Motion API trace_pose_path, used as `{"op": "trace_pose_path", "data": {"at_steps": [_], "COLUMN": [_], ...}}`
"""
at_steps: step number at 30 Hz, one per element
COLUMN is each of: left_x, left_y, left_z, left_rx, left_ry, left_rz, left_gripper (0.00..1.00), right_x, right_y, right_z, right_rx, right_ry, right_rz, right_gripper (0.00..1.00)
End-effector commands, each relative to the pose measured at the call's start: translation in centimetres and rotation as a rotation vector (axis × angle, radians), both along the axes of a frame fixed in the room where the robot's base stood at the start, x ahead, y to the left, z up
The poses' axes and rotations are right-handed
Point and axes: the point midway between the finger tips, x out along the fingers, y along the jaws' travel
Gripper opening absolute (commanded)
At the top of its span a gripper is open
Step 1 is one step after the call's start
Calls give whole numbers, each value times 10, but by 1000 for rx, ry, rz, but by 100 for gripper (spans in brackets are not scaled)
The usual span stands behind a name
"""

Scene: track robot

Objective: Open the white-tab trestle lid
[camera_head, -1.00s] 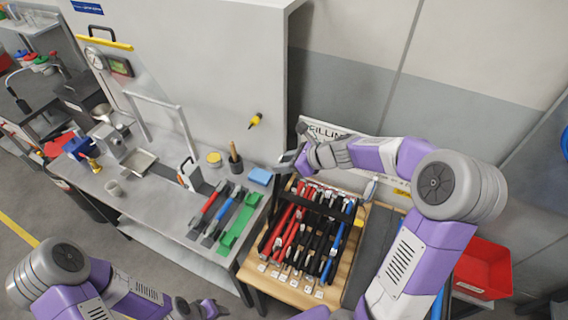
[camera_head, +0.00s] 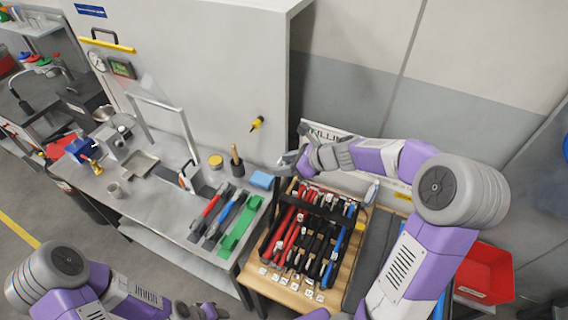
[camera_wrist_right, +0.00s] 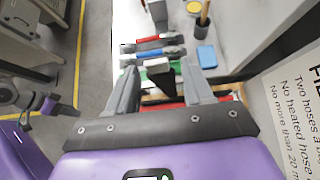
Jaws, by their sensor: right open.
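A wooden trestle (camera_head: 258,289) stands right of the grey bench and carries a dark rack of red, black and blue hoses or tools (camera_head: 312,240). White tags (camera_head: 285,278) line its front edge. I cannot pick out the white-tab lid for certain. My right gripper (camera_head: 284,162) is above the trestle's back left corner. In the right wrist view its two grey fingers (camera_wrist_right: 160,84) are apart. A dark upright block (camera_wrist_right: 158,72) shows between them, and contact cannot be told. My left gripper (camera_head: 205,312) is at the bottom edge, partly cut off.
The grey bench (camera_head: 150,215) holds red, blue and green tools, a blue block (camera_head: 262,180) and a cup with a brush (camera_head: 237,162). A printed sign (camera_head: 325,132) stands behind the trestle. A red bin (camera_head: 484,270) is at right.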

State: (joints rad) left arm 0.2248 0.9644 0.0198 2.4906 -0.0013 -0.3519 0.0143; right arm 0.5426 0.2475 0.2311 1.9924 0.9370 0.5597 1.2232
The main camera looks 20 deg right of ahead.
Motion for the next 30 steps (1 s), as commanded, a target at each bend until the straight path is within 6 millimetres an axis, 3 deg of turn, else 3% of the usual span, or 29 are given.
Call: {"op": "trace_pose_path", "data": {"at_steps": [12,30], "left_x": [0,0], "left_y": [0,0], "left_z": [0,0], "left_rx": [0,0], "left_ry": [0,0], "left_rz": [0,0], "left_gripper": [43,43], "right_x": [-37,-41], "right_y": [-33,-36], "right_z": [39,42], "right_rx": [-2,0], "right_ry": [-5,-3], "right_rz": [-1,0], "right_gripper": [51,51]}}
